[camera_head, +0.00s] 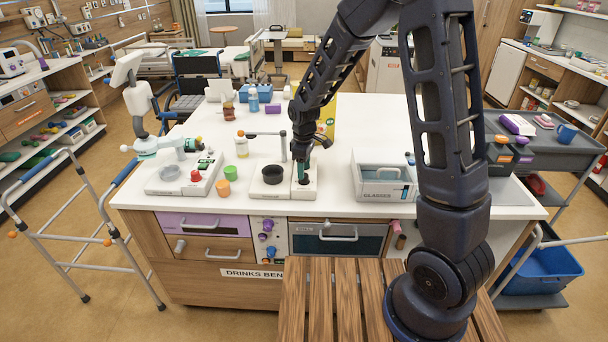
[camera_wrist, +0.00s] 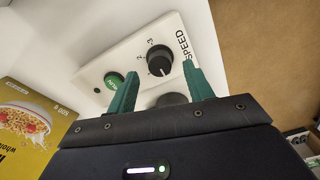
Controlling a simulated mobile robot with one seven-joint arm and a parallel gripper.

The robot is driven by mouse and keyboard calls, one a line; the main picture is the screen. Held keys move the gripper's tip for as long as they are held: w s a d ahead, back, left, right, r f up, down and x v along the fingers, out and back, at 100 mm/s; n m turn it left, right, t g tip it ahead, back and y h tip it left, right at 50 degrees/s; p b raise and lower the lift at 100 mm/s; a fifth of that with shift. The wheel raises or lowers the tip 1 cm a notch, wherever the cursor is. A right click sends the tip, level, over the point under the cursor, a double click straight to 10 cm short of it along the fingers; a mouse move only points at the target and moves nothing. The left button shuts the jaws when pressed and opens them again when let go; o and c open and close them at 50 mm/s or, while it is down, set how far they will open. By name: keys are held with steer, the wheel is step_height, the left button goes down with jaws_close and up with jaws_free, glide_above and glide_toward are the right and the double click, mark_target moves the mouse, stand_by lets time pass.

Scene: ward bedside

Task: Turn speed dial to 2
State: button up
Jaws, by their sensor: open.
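The speed dial (camera_wrist: 159,60) is a round black knob with a light pointer mark, on a white panel (camera_wrist: 185,40) marked SPEED. Small scale numbers sit beside it; a 3 and a 2 seem legible, but I cannot tell which number the pointer meets. A green RUN button (camera_wrist: 114,80) is beside the dial. My gripper (camera_wrist: 160,68) is open, its green fingers on either side of the dial in the wrist view; I cannot tell whether they touch it. In the head view my gripper (camera_head: 302,172) points down over the white device (camera_head: 307,191) and hides the dial.
A black bowl (camera_head: 272,174) stands on the device's left part. Orange (camera_head: 223,188) and green (camera_head: 231,172) cups are left of it. A white GLASSES box (camera_head: 383,184) stands to the right. A yellow cereal box (camera_wrist: 35,130) shows in the wrist view.

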steer(key=shift+f, duration=1.55)
steer(key=c, duration=1)
